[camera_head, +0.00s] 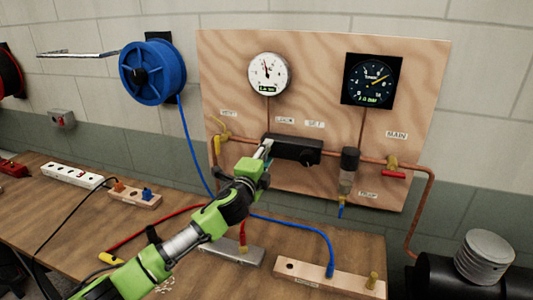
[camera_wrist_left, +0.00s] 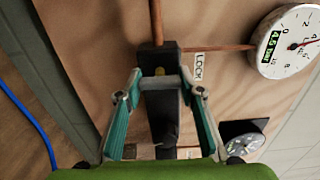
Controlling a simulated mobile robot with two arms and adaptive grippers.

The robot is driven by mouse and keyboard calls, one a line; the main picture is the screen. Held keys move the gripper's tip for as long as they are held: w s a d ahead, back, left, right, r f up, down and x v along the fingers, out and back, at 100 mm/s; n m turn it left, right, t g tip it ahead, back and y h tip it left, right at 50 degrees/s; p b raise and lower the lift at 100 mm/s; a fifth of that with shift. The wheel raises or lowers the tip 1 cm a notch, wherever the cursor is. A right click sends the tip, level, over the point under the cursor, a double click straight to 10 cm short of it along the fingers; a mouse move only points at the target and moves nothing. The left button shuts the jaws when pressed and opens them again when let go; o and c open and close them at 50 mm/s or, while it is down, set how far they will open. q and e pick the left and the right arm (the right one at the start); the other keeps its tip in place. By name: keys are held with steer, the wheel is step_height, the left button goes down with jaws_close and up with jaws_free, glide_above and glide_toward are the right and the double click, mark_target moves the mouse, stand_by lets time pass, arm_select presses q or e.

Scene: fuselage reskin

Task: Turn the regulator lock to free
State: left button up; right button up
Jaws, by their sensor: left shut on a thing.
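The black regulator block (camera_head: 292,149) is on the wooden panel, under the small LOCK label (camera_head: 285,120). A dark round knob (camera_head: 308,158) is at its right end. My left gripper (camera_head: 266,148) is at the block's left end. In the left wrist view its two fingers straddle the regulator (camera_wrist_left: 160,115), and the LOCK label (camera_wrist_left: 198,66) is beside them. The fingertips (camera_wrist_left: 161,80) are shut on a small grey and yellow piece, which appears to be the regulator lock. The fingers partly hide it, and its setting cannot be read. My right gripper is in neither view.
A white gauge (camera_head: 269,73) and a black gauge (camera_head: 371,79) are above the regulator. Copper pipe (camera_head: 424,190), a filter bowl (camera_head: 348,170) and a red-handled valve (camera_head: 394,173) are to the right. Blue and red hoses cross the workbench (camera_head: 60,212) below.

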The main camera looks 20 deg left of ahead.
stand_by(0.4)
arm_select(q)
steer(key=o, duration=1.1)
steer(key=s, duration=1.2)
steer(key=shift+a, duration=0.2)
steer(key=shift+f, duration=0.1)
